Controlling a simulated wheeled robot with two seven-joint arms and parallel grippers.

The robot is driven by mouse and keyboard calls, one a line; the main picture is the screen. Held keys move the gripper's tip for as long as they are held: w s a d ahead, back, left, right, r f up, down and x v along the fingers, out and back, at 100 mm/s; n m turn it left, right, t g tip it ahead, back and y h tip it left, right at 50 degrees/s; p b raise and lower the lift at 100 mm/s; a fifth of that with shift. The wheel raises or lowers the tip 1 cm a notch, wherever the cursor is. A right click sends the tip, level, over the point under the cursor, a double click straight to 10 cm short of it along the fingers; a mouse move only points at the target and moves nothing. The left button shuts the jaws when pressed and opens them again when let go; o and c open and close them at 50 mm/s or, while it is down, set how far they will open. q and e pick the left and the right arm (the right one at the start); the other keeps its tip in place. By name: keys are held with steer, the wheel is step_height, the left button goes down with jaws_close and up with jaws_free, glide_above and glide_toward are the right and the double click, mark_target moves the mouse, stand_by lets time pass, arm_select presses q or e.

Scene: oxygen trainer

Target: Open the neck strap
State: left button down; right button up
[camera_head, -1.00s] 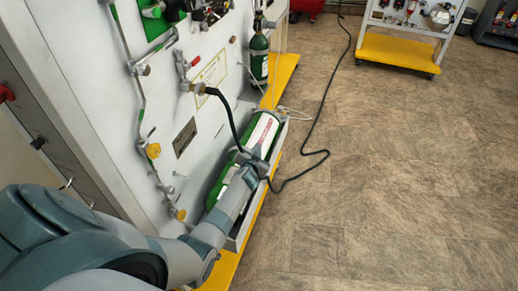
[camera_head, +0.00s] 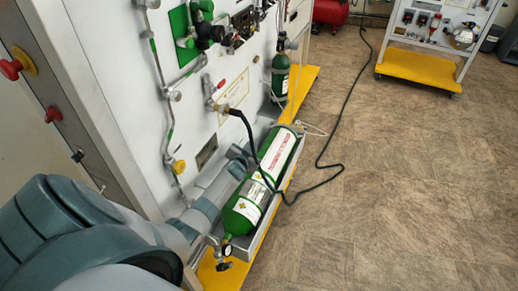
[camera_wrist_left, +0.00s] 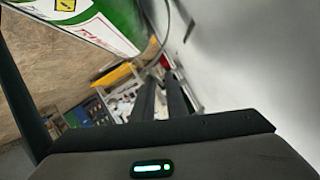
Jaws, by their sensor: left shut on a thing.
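The green cylinder (camera_head: 250,200) with white labels lies tilted in a grey tray beside the panel. Its valve and gauge (camera_head: 225,252) are at the near end; it also shows at the upper left of the left wrist view (camera_wrist_left: 125,20). My left gripper (camera_head: 243,154) is at the cylinder's panel side, partly hidden by it. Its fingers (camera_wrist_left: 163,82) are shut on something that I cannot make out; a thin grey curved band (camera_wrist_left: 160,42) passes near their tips. I cannot make out the neck strap for certain. My right gripper is not in view.
A dark hose (camera_head: 245,125) runs from the panel (camera_head: 115,100) across the cylinder to the floor. A smaller upright cylinder (camera_head: 280,75) stands farther back. A pale loop (camera_head: 314,129) sticks out at the tray's far end. The floor (camera_head: 420,190) at right is clear.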

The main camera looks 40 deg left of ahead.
arm_select(q)
steer(key=shift+s+a+f, duration=0.1)
steer(key=shift+s+a, duration=0.25)
steer(key=shift+a, duration=0.3)
steer(key=shift+f, duration=0.1)
steer(key=c, duration=2)
jaws_free()
steer(key=shift+s+f, duration=0.1)
steer(key=shift+s+d, duration=0.1)
steer(key=shift+s+f, duration=0.1)
steer(key=v, duration=0.5)
steer(key=r+v, duration=0.1)
steer(key=v, duration=0.5)
steer(key=b+v, duration=0.1)
steer(key=v, duration=0.5)
steer(key=shift+w+d+r, duration=0.1)
steer(key=shift+w+r, duration=0.05)
steer(key=shift+w, duration=0.15)
